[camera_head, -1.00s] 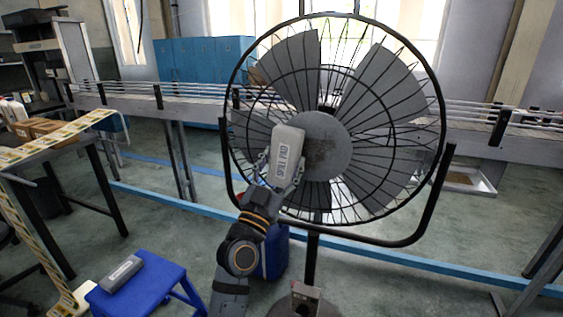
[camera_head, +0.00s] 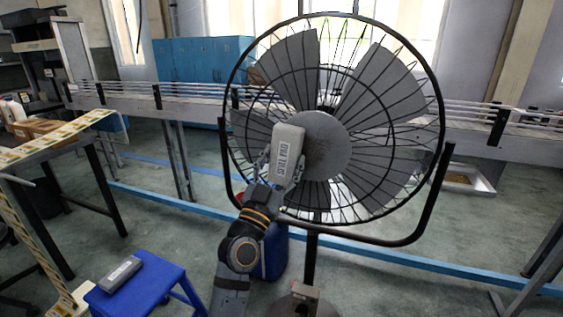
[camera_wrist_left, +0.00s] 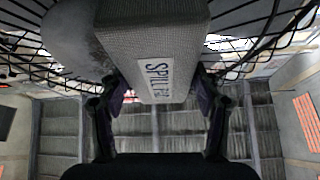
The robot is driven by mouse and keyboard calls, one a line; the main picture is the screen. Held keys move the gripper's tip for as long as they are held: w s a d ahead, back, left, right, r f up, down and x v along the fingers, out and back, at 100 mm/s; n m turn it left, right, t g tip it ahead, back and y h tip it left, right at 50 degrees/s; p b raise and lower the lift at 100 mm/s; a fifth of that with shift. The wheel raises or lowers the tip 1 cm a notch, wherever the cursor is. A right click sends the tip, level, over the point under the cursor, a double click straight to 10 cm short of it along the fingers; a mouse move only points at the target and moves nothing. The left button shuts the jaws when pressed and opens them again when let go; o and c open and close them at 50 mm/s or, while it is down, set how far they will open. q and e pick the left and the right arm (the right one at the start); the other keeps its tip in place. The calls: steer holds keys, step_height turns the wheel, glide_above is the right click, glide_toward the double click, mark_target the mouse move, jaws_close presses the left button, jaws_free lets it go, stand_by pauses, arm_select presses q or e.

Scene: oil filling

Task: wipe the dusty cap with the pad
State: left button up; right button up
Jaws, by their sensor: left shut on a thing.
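The dusty cap (camera_head: 328,143) is the round grey disc at the centre of the fan's front grille. Faint brownish marks show on its face. The pad (camera_head: 286,146), a light grey block with a printed label, overlaps the cap's left side in the head view. My left gripper (camera_head: 279,171) is shut on the pad's lower part. In the left wrist view the pad (camera_wrist_left: 155,50) sits between my left fingers (camera_wrist_left: 158,95), beside the cap's edge (camera_wrist_left: 72,38). I cannot tell whether pad and cap touch. My right gripper is not in view.
The fan's wire grille (camera_head: 400,135) and black support frame (camera_head: 435,195) surround the cap. A blue stool (camera_head: 150,287) at lower left carries another grey block (camera_head: 120,274). A conveyor (camera_head: 190,100) runs behind the fan. A table (camera_head: 50,140) stands at left.

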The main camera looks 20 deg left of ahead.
arm_select(q)
steer(key=shift+w, duration=0.5)
